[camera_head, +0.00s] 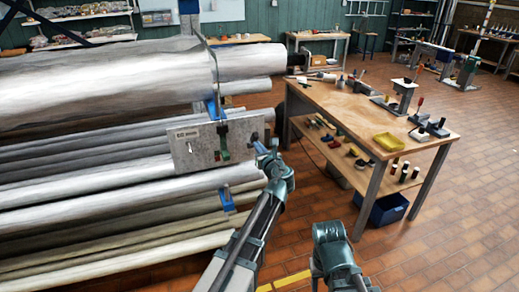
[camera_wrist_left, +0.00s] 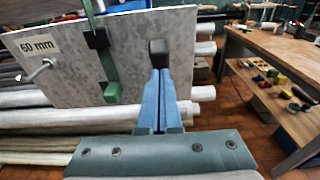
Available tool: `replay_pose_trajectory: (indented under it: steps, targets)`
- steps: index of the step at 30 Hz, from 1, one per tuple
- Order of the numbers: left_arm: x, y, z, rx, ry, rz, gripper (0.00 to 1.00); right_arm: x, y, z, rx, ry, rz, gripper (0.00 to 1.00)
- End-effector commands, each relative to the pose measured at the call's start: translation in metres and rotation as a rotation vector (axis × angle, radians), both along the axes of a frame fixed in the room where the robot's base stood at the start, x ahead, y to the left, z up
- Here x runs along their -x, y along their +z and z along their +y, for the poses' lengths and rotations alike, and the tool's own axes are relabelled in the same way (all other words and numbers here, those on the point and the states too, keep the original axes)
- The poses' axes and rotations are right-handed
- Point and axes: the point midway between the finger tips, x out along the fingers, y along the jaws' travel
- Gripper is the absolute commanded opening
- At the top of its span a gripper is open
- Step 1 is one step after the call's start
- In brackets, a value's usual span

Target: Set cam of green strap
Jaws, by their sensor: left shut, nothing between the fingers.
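A grey plate (camera_head: 190,150) marked "60 mm" hangs in front of the stacked pipes. The green strap (camera_wrist_left: 108,72) runs down over its face, with a dark block like a cam buckle (camera_wrist_left: 97,39) on it in the left wrist view. In the head view the strap's green lower part (camera_head: 224,154) hangs on the plate. My left gripper (camera_head: 260,146) is at the plate's right edge, right of the strap and apart from it. Its fingers (camera_wrist_left: 161,85) are shut and empty, just below a dark knob (camera_wrist_left: 158,50). My right gripper does not show.
A large pale mast (camera_head: 110,80) lies above the plate, with pipes stacked below. A metal hook (camera_wrist_left: 38,70) stands out from the plate at left. A wooden workbench (camera_head: 350,103) with tools and a yellow tray (camera_head: 387,142) stands right. Tiled floor lies open between.

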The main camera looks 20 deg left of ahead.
Motion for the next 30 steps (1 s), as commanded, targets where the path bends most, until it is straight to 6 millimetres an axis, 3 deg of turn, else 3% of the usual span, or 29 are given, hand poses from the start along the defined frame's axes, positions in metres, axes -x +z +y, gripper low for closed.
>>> replay_pose_trajectory:
  steps: [8,20,26,30]
  targets:
    - [0.000,0.000,0.000,0.001,0.000,0.001,0.00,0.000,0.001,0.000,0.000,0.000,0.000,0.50]
    - [-0.004,0.010,0.003,0.041,0.003,0.061,0.00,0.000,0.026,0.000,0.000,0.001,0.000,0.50]
    - [-0.010,0.022,0.006,0.083,0.004,0.120,0.00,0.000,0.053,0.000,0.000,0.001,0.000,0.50]
    - [-0.016,0.033,0.010,0.131,0.005,0.192,0.00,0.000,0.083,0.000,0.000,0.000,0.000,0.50]
